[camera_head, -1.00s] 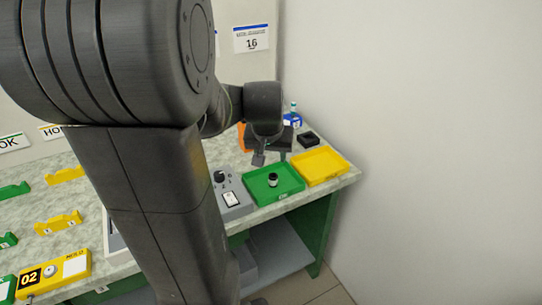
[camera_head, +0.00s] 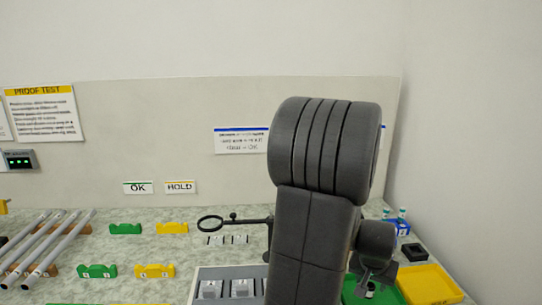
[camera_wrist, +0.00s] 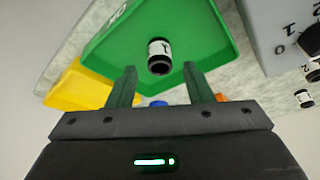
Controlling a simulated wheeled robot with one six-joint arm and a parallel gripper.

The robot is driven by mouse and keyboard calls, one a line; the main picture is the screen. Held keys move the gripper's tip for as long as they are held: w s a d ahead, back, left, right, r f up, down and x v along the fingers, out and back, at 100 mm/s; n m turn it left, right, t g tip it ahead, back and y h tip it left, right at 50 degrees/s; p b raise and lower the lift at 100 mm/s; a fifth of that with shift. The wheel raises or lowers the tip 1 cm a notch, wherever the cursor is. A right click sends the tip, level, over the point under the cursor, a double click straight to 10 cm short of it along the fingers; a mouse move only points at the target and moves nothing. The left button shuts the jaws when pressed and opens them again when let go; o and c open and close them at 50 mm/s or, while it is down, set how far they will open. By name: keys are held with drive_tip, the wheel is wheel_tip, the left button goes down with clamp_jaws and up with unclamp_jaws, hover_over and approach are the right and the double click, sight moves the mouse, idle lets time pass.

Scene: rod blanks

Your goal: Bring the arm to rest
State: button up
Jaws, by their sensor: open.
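My gripper (camera_head: 372,272) hangs above the green tray (camera_head: 350,291) at the right of the bench. In the wrist view my gripper's two fingers (camera_wrist: 160,72) are apart, with nothing held between them. My arm is bent and covers much of the bench's right half.
A yellow tray (camera_head: 430,284) lies right of the green one, with a black box (camera_head: 414,252) and a blue holder (camera_head: 396,226) behind. A magnifier (camera_head: 210,224), grey device (camera_head: 212,290), coloured rests (camera_head: 155,271) and several rods (camera_head: 45,250) lie left. The wall is close at right.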

drive_tip(key=shift+x, duration=0.9)
drive_tip(key=shift+r, duration=0.15)
